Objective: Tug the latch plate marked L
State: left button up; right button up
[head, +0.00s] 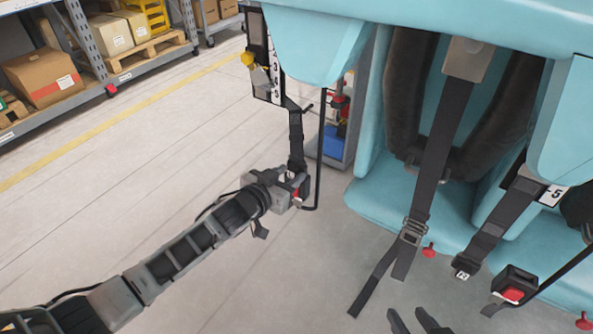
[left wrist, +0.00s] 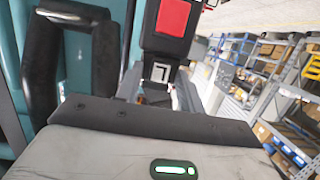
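My left gripper (head: 292,188) is at the lower end of a black strap hanging beside the turquoise seat. In the left wrist view its fingers (left wrist: 159,88) stand on both sides of a black latch plate (left wrist: 160,73) with a white mark, too small to read surely as L, and appear closed on it. The plate meets a black buckle with a red button (left wrist: 173,18); how deep it sits is partly hidden. The buckle's red part also shows in the head view (head: 297,193). My right gripper (head: 411,321) shows two dark, parted fingertips at the bottom edge, with nothing between them.
Another latch plate (head: 463,268) with a white tag hangs at the right on its strap, apart from a second red-button buckle (head: 514,287). A loose strap with a metal adjuster (head: 413,231) hangs between. Shelves (head: 95,65) stand at the back left. The floor at left is clear.

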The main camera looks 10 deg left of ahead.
pick_arm(q)
grip_shut()
jog(key=c, duration=0.8)
grip_release()
jog(key=shift+r, duration=0.2)
grip_shut()
jog(key=o, duration=1)
grip_release()
jog(key=shift+f, duration=0.1)
